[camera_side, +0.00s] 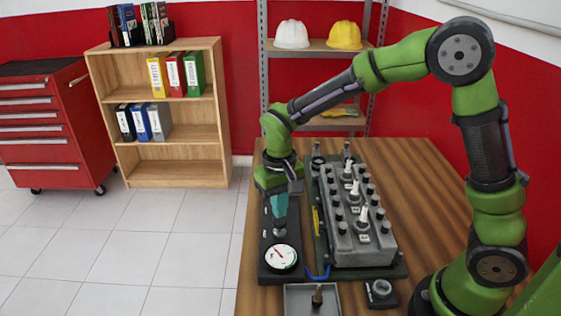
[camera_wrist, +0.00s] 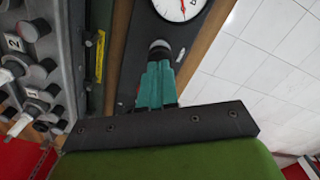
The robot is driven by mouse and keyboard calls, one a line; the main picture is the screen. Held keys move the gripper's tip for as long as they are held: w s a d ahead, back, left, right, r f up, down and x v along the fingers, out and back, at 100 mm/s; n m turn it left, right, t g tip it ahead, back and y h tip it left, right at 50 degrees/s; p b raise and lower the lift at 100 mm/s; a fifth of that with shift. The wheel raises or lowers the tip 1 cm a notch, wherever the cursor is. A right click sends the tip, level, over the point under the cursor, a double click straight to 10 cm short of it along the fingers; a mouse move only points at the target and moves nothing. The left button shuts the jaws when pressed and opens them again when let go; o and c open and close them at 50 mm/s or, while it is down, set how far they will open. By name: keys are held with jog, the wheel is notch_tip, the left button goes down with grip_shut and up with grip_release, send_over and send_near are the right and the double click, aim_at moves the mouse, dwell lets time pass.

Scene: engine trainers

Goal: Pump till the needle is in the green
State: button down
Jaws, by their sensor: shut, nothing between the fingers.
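A round white pressure gauge (camera_side: 282,257) with a red needle sits at the front end of a black base plate (camera_side: 266,268). The needle points to the upper left in the side view; its exact reading is too small to tell. The wrist view shows part of the gauge (camera_wrist: 181,8), cut off at the top. A grey round pump knob (camera_side: 279,232) stands behind the gauge and shows in the wrist view (camera_wrist: 160,46). My gripper (camera_side: 280,220) is shut and empty, its teal fingers pointing down just over the knob. I cannot tell whether they touch it.
A grey engine block (camera_side: 355,240) with several black knobs and white levers stands close on the right. A yellow strip (camera_side: 316,221) lies between. A small tray (camera_side: 297,301) with a brown peg and a black knob unit (camera_side: 381,291) are in front. Bare table is on the right.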

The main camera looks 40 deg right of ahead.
jog(key=shift+f, duration=0.1)
jog(key=shift+f, duration=1.5)
jog(key=shift+r, duration=1.6)
jog(key=shift+f, duration=0.15)
jog(key=shift+f, duration=1.45)
jog(key=shift+r, duration=1.65)
jog(key=shift+f, duration=0.1)
